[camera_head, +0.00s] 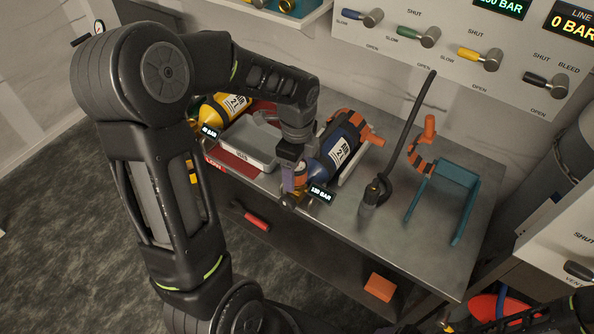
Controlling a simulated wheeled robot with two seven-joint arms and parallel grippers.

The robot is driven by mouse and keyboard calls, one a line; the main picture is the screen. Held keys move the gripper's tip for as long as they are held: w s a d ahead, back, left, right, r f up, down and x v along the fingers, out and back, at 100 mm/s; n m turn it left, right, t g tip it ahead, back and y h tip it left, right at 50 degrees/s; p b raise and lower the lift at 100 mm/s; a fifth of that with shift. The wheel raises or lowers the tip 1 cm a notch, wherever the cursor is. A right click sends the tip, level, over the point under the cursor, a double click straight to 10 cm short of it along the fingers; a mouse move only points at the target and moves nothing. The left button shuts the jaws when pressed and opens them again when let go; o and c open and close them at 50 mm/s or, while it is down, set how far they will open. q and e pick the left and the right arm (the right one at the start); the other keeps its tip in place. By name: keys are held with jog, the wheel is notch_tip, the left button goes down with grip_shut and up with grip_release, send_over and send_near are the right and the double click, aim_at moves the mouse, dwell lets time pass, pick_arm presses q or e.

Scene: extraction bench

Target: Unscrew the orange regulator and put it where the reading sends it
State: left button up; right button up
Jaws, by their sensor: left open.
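My left gripper (290,192) reaches down over the front end of a dark blue cylinder (338,148) on the bench. It is open. A small orange part (301,176), seemingly the regulator, shows beside its fingers at the cylinder's valve end, partly hidden by the gripper. I cannot tell whether the fingers touch it. A small readout (321,194) there shows about 120 BAR; the digits are small. A yellow cylinder (222,106) lies further left, with a readout (209,131) of about 80 BAR. My right gripper is not in view.
A grey-white tray (250,152) and a red tray (232,166) lie left of the gripper. A black hose (408,125) stands upright on the bench, beside a teal stand (455,175). Wall levers (428,37) are behind; a display (574,22) reads 0 BAR. The bench's front right is clear.

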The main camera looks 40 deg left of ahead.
pick_arm(q)
jog(key=m+p, duration=0.1)
jog(key=m, duration=0.3)
jog(key=shift+m, duration=0.4)
grip_shut()
jog(key=n+b, duration=0.1)
jog(key=n, duration=0.3)
jog(key=shift+f, duration=0.1)
jog(key=shift+n, duration=0.3)
